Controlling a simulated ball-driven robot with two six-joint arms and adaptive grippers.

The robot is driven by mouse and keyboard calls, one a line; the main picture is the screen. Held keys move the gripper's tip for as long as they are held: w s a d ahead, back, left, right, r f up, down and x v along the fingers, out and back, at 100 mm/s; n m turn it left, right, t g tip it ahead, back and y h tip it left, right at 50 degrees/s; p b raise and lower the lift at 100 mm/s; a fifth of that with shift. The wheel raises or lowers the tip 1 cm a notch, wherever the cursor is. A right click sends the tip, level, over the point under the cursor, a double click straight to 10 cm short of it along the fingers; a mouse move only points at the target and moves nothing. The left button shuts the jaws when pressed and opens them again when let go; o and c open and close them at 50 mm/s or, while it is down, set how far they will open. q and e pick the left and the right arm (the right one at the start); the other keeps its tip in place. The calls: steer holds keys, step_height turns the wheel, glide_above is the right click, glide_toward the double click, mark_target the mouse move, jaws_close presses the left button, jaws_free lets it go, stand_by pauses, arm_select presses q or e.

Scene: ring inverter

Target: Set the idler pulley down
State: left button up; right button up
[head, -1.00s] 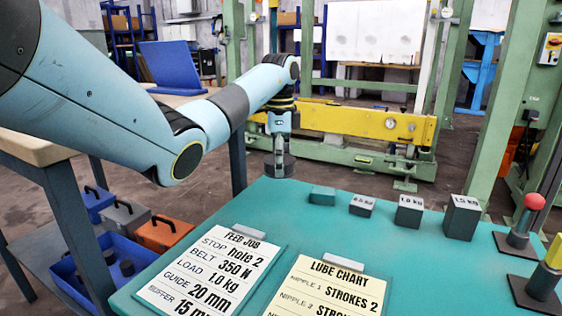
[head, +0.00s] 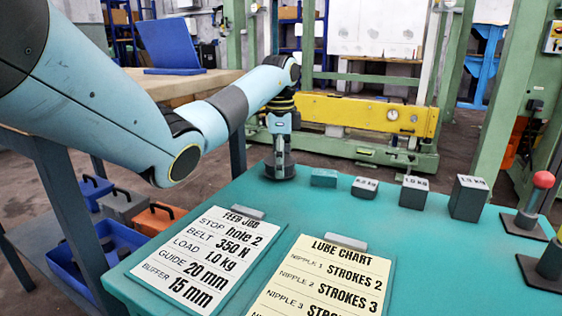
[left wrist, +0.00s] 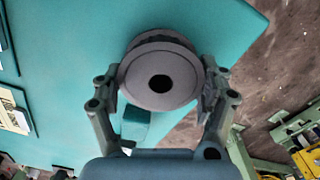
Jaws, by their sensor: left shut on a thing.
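The idler pulley (head: 279,172) is a dark grey flanged disc at the back left edge area of the teal table (head: 310,212). My left gripper (head: 279,158) points down from above and is shut on it. In the left wrist view the pulley (left wrist: 160,76) shows its round face and dark centre hole, with the fingers (left wrist: 160,90) on either side of it. The pulley appears at or just above the table top; I cannot tell whether it touches. My right gripper is not in view.
A small teal block (head: 324,178) stands close to the right of the pulley. Grey weights (head: 414,192) line the back edge further right. A feed job card (head: 200,262) and a lube chart (head: 325,280) lie in front. A red-knobbed lever (head: 535,205) stands at right.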

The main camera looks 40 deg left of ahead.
arm_select(q)
steer(key=shift+f, duration=0.1)
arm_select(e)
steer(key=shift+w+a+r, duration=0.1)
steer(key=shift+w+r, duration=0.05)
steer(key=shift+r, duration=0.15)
arm_select(q)
steer(key=shift+f, duration=0.25)
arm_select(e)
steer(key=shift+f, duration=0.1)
arm_select(q)
steer(key=o, duration=1.3)
